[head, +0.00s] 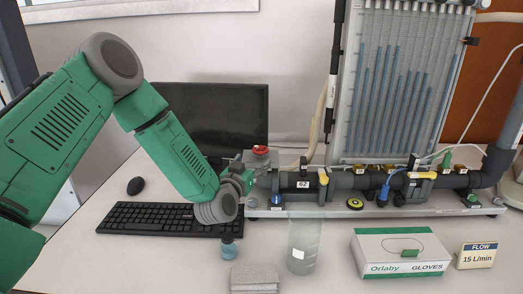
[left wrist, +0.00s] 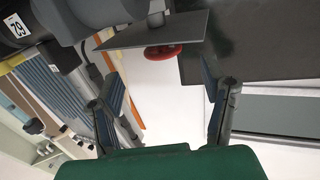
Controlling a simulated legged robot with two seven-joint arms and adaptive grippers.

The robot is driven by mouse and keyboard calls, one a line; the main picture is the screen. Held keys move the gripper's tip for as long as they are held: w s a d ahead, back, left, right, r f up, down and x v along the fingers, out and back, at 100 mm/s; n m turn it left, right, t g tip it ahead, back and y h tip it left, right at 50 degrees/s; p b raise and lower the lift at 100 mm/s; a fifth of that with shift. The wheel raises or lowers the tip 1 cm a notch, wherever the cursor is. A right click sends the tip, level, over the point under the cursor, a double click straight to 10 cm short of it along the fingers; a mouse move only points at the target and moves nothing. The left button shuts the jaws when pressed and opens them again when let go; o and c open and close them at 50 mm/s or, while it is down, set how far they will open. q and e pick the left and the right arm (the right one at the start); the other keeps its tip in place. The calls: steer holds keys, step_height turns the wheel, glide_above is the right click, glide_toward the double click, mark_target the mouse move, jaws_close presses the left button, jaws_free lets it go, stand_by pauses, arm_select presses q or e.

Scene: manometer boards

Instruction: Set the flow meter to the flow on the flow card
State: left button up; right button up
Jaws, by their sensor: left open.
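The flow card (head: 478,255) stands at the front right and reads "15 L/min". The manometer board (head: 400,85) stands at the back, with several tubes holding blue columns of differing heights. Below it runs a dark pipe (head: 345,181) with a "62" label, yellow levers and a blue fitting. A red handwheel (head: 260,151) sits at the pipe's left end. My left gripper (head: 243,176) is beside that end, below the handwheel. In the left wrist view the open fingers (left wrist: 165,98) are apart and empty, with the red handwheel (left wrist: 163,50) beyond them, partly covered by a grey plate.
A keyboard (head: 160,218), mouse (head: 136,186) and dark monitor (head: 215,120) are at the left. A clear beaker (head: 304,250), grey cloth stack (head: 255,278) and glove box (head: 400,255) stand in front of the pipe. A yellow-green round object (head: 355,204) lies near the base.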

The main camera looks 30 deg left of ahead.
mark_target(261, 148)
arm_select(q)
steer(key=x, duration=0.8)
steer(key=shift+s+a+f+p, duration=0.1)
steer(key=shift+a+p, duration=0.2)
steer(key=shift+p, duration=0.05)
steer(key=shift+d, duration=0.1)
steer(key=shift+d, duration=0.1)
steer(key=c, duration=1.2)
